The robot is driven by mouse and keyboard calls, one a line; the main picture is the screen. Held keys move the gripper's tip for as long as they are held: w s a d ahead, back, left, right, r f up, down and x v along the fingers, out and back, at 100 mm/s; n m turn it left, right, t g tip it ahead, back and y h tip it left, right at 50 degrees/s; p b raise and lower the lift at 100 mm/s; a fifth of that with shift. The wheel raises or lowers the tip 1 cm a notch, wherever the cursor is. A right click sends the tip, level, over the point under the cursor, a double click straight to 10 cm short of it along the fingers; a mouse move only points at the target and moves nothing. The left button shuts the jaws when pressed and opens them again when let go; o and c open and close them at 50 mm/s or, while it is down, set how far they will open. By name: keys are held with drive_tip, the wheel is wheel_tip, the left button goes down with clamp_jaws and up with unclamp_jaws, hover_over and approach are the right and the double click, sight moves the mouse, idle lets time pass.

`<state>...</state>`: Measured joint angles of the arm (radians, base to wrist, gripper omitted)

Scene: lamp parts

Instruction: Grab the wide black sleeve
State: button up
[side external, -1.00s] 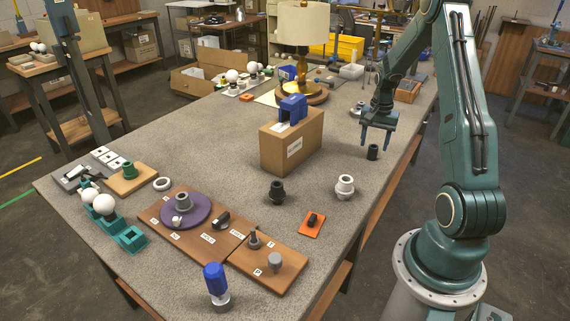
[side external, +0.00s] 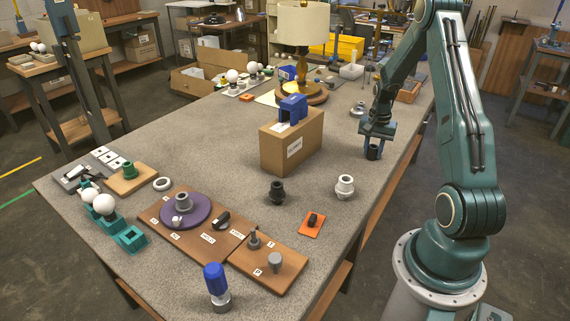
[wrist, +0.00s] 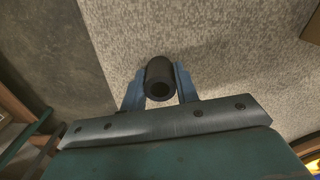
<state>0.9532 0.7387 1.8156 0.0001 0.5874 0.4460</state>
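The wide black sleeve (side external: 372,153) is a short dark hollow cylinder standing upright on the grey table near its right edge. My gripper (side external: 373,150) is lowered over it, with a blue finger on each side. In the wrist view the sleeve (wrist: 160,76) sits between the two fingertips (wrist: 159,82), its round open end facing the camera. The fingers look closed against its sides. The sleeve appears to rest on the table; its underside is hidden.
A cardboard box (side external: 290,145) with a blue part (side external: 293,108) on top stands to the left. A black fitting (side external: 277,191), a white fitting (side external: 344,187) and an orange pad (side external: 312,224) lie nearer the front. The table around the sleeve is clear.

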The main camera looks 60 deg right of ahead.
sight(374, 146)
drive_tip(key=c, duration=0.4)
drive_tip(key=shift+r, duration=0.15)
wheel_tip(374, 146, up, 20)
drive_tip(key=shift+f, duration=0.15)
idle(0.4)
idle(0.5)
